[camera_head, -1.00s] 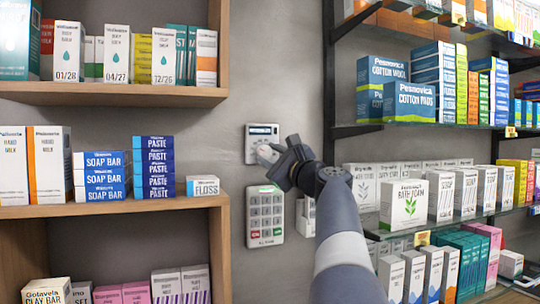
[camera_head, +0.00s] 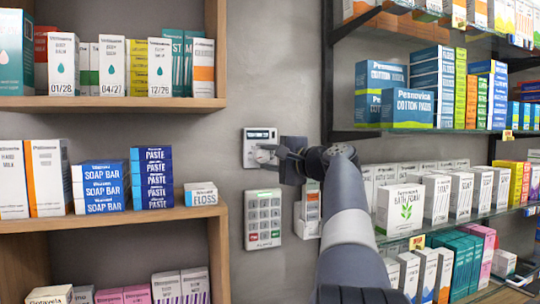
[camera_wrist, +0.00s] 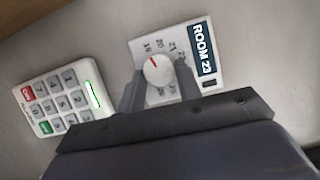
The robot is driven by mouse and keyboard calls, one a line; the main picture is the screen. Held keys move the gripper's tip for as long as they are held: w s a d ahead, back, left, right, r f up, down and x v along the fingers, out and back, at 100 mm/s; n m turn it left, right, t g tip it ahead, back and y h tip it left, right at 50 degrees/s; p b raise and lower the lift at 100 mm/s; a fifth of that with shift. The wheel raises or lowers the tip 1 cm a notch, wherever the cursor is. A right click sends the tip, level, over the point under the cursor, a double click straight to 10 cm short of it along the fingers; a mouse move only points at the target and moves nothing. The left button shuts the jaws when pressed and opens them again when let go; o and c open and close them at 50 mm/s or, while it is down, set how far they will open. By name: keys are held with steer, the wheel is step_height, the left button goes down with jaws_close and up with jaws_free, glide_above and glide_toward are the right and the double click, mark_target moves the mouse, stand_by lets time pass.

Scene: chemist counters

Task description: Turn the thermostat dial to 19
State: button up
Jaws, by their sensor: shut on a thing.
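The white thermostat (camera_head: 254,136) is mounted on the grey wall between the shelves, with a dark display at its top. In the wrist view its panel (camera_wrist: 203,84) shows numbers around the dial, and the display reads ROOM 23. The round white dial (camera_wrist: 157,73) has a red mark that points at or very near the 19. My gripper (camera_head: 270,153) is at the dial from the right. In the wrist view its fingers (camera_wrist: 160,84) are on either side of the dial, shut on it. The fingers hide the dial's lower edge and some numbers.
A keypad (camera_head: 264,219) with a green light is just below the thermostat. A small white device (camera_head: 308,208) is beside it. Wooden shelves (camera_head: 110,219) with boxes stand left, and dark-framed glass shelves (camera_head: 448,224) with boxes stand right.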

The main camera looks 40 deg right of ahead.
steer(key=shift+f, duration=0.1)
stand_by(0.4)
steer(key=o, duration=1)
steer(key=s+b, duration=0.1)
steer(key=s, duration=0.2)
steer(key=s+d+b, duration=0.1)
steer(key=s, duration=0.3)
steer(key=s+b, duration=0.1)
steer(key=s, duration=0.2)
steer(key=shift+s+d, duration=0.2)
steer(key=shift+s, duration=0.15)
steer(key=shift+w, duration=0.1)
